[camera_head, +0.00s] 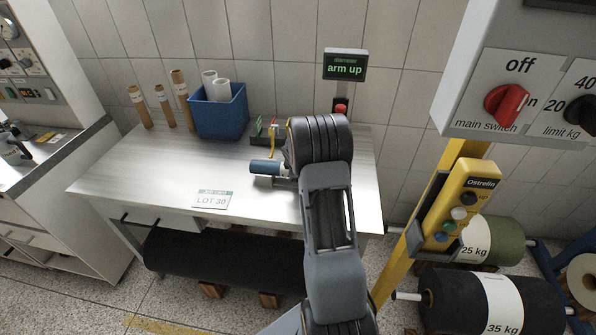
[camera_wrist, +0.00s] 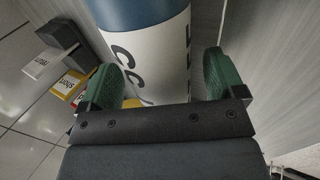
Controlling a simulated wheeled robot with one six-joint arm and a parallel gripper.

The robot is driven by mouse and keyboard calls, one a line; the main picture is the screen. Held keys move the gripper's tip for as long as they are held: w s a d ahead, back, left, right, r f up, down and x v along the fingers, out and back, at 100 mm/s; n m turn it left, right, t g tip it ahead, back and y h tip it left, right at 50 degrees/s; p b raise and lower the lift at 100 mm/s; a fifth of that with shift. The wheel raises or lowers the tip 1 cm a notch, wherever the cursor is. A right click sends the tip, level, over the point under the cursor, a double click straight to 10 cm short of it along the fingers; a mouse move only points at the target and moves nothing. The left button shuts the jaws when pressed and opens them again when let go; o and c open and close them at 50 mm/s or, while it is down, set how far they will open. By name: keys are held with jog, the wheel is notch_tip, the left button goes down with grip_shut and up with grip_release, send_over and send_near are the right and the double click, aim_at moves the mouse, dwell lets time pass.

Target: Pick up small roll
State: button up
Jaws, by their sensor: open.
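The small roll lies on its side on the grey table (camera_head: 130,180); its blue end (camera_head: 264,167) sticks out left of my gripper (camera_head: 285,175). In the wrist view, the small roll (camera_wrist: 150,45) shows a dark blue band and a white label with dark letters, partly cut off by the frame. My gripper (camera_wrist: 160,80) is open, with a green-padded finger on either side of the roll. A gap shows beside the right finger; I cannot tell whether the left one touches. In the head view, my arm hides part of the roll.
A blue bin (camera_head: 220,115) holding white rolls and several upright brown rolls (camera_head: 163,106) stand at the table's back left. A small stand with coloured tags (camera_wrist: 68,83) is close by. A "LOT 30" card (camera_head: 212,199) lies in front. A yellow post (camera_head: 415,220) stands right.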

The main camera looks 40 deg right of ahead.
jog(key=shift+w+d+f, duration=0.1)
jog(key=shift+w+f, duration=0.05)
jog(key=shift+f, duration=0.15)
jog(key=shift+r, duration=0.1)
jog(key=c, duration=1.3)
